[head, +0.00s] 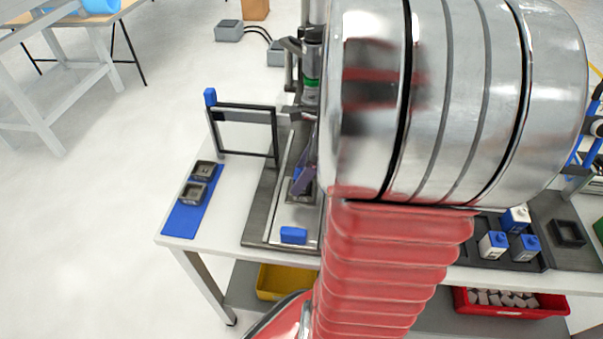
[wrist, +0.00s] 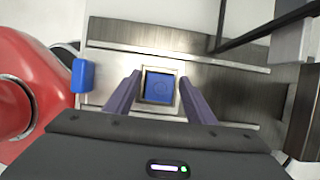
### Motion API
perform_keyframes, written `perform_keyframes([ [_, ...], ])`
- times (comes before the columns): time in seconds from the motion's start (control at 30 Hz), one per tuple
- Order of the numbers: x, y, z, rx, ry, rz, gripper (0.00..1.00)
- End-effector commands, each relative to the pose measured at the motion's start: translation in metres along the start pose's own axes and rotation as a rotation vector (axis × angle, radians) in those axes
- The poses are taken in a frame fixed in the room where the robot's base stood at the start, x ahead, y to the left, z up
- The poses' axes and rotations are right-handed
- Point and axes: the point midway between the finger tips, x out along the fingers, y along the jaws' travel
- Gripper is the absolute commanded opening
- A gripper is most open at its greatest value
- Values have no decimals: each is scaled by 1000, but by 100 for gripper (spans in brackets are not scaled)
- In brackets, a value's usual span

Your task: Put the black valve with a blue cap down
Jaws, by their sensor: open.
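The valve's blue cap (wrist: 160,87) shows from above in the wrist view, inside a square, light-edged rim on a metal fixture. My gripper (wrist: 160,76) is open, with one purple finger on each side of the rim. A narrow gap shows between each finger and the rim. In the head view the valve (head: 298,186) is a small dark square with some blue, partly hidden by my gripper (head: 307,168). The valve's black body is mostly hidden beneath the cap, and I cannot tell how deep it sits.
A blue block (head: 293,235) lies at the fixture's front end. Two dark square parts sit on a blue mat (head: 181,222) at left. A dark frame (head: 244,107) stands behind. White-and-blue bottles (head: 493,244) stand at right. My arm hides the table's middle.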

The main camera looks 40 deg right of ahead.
Motion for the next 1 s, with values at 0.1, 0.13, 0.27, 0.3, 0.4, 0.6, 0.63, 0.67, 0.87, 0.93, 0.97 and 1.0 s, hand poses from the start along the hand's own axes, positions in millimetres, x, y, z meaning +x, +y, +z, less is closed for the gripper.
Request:
perform_keyframes([
  [0.1, -11, -1, 0, 1, -1, -4, 50],
  [0.13, -15, -1, 0, 1, -1, -5, 50],
  [0.27, -35, -1, 0, 1, 0, -5, 50],
  [0.3, -42, -1, 0, 1, 0, -6, 50],
  [0.4, -60, -1, 0, 0, 0, -5, 50],
  [0.6, -94, -1, 0, 0, 0, -4, 50],
  [0.63, -98, 0, 0, 0, 0, -4, 50],
  [0.67, -102, -1, 0, 1, 0, -4, 50],
  [0.87, -117, 0, 0, 0, 0, 0, 50],
  [0.93, -118, 0, 0, 0, 1, 0, 50],
  [0.97, -119, 0, 0, 0, 1, 0, 50],
  [1.0, -119, 0, 0, 0, 1, 0, 50],
])
